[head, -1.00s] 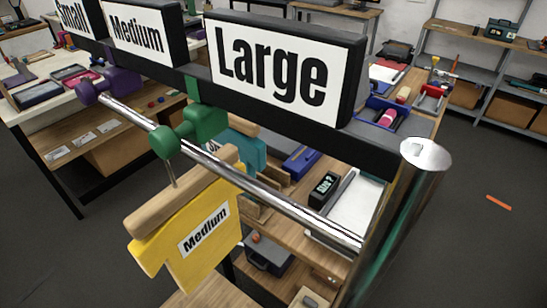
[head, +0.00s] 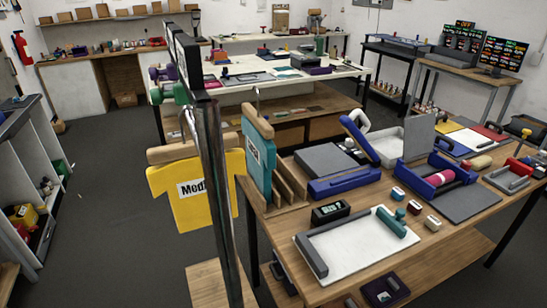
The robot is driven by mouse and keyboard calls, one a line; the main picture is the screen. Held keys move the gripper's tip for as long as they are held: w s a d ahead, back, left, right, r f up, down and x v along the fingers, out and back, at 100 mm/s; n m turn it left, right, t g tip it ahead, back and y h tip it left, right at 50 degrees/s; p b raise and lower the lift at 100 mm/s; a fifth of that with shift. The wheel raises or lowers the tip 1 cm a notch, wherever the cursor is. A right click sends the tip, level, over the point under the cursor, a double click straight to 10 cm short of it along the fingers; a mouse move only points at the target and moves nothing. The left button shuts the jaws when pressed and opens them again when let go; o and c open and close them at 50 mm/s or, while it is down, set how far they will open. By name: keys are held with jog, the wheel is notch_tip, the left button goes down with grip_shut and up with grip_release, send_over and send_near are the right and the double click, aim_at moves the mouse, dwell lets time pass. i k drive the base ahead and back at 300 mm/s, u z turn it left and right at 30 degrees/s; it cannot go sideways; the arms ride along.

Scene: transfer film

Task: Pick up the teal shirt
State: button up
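The teal shirt (head: 258,160) is a flat board-like shirt with a wooden hanger bar (head: 257,117) across its top and a thin hook above. It stands upright at the left end of the wooden table (head: 440,255), beside upright wooden slats (head: 286,182). A white label shows on it, too small to read. A yellow shirt (head: 195,212) labelled Medium hangs to its left, partly hidden by a dark post. My gripper is not in view.
The dark post (head: 215,190) of the sign rack stands just left of the teal shirt. The table holds a white tray (head: 365,255), a black display (head: 330,211) and a blue press (head: 347,187). Open grey floor (head: 105,190) lies left.

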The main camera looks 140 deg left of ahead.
aim_at(261, 149)
jog(key=z, duration=3.55)
jog(key=k, duration=2.85)
jog(key=z, duration=0.35)
